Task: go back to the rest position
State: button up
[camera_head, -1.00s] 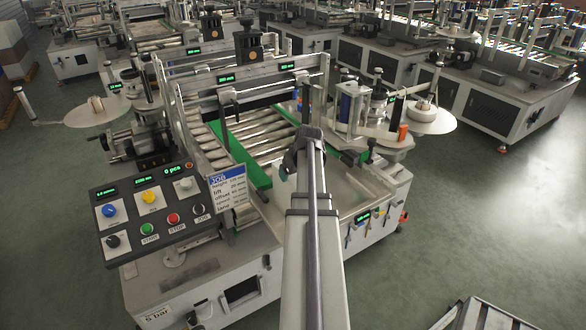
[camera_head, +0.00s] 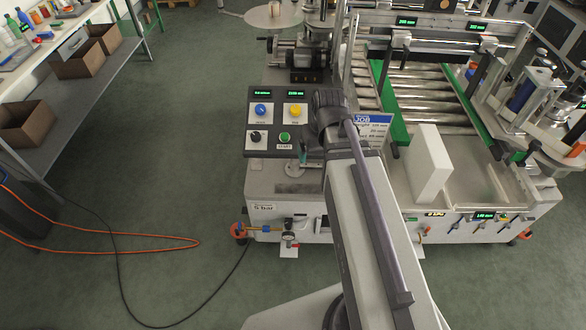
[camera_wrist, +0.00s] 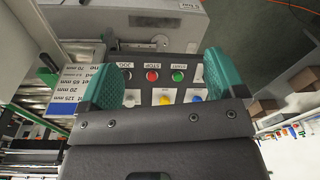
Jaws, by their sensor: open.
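My gripper (camera_wrist: 163,82) is open and empty in the wrist view, its two green-padded fingers apart. It is over the control panel (camera_wrist: 178,64), whose coloured buttons show between the fingers. In the head view my arm reaches up from the bottom towards the panel (camera_head: 276,112) at the labeller's front left. Only a small green bit of the gripper shows there, beside my wrist; the rest is hidden. The JOB card (camera_head: 375,131) is just right of my wrist, and it also shows at the left of the wrist view (camera_wrist: 82,85).
A white block (camera_head: 432,165) stands on the labeller's front plate, right of my arm. A grey bench (camera_head: 75,95) with brown boxes (camera_head: 25,124) is at the left. An orange hose (camera_head: 150,243) and black cable lie on the otherwise clear floor between.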

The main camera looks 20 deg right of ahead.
jog(key=s+a+n+g, duration=0.1)
jog(key=s+a, duration=0.3)
jog(key=a, duration=0.6)
notch_tip(320, 180, down, 8)
jog(key=b, duration=0.8)
jog(key=shift+f, duration=0.25)
